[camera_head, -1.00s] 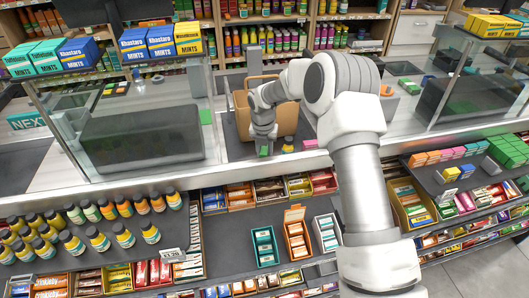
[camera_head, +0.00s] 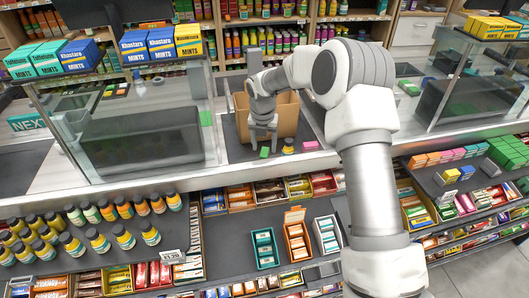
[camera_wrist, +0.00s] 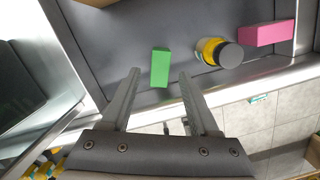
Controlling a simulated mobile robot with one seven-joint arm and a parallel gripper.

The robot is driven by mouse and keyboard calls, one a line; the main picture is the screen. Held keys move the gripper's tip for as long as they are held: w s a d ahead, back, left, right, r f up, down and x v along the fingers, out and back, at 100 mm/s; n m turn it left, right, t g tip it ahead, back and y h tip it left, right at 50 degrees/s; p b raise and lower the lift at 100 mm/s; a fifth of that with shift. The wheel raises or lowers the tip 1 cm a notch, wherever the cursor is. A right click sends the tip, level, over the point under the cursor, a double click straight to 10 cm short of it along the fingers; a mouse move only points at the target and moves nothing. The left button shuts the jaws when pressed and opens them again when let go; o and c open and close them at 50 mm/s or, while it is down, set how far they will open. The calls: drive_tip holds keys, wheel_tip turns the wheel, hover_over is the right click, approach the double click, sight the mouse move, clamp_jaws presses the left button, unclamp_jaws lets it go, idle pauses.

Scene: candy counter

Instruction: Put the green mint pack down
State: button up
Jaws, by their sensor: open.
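The green mint pack (camera_head: 264,152) rests on the dark counter surface near its front edge. In the wrist view the pack (camera_wrist: 160,67) lies just beyond and between the fingertips, with a gap to both sides. My gripper (camera_head: 263,138) is open and empty, above the pack and apart from it. Its two fingers (camera_wrist: 159,78) also show spread in the wrist view.
A yellow bottle with a dark cap (camera_wrist: 209,50) and a pink pack (camera_wrist: 265,33) stand right of the green pack. A brown open box (camera_head: 240,112) is behind my gripper. Glass cases flank the counter, and candy shelves (camera_head: 220,228) lie below its front edge.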

sight(264, 155)
drive_tip(key=s+d+r+m, duration=0.2)
drive_tip(key=s+r+m, duration=0.2)
drive_tip(key=r, duration=0.5)
drive_tip(key=s+d+r+m, duration=0.2)
drive_tip(key=s+r+m, duration=0.15)
drive_tip(key=r, duration=0.45)
drive_tip(key=s+d+r+m+t, duration=0.2)
drive_tip(key=s+d+r+m, duration=0.2)
drive_tip(key=s+r+m, duration=0.45)
drive_tip(key=s+d+f+m+t, duration=0.1)
drive_tip(key=s+d+m, duration=0.1)
drive_tip(key=s+m, duration=0.7)
drive_tip(key=s+d+m, duration=0.3)
drive_tip(key=s+m, duration=0.5)
drive_tip(key=s, duration=0.4)
drive_tip(key=shift+s+f+m+t, duration=0.2)
drive_tip(key=shift+f+m+t, duration=0.2)
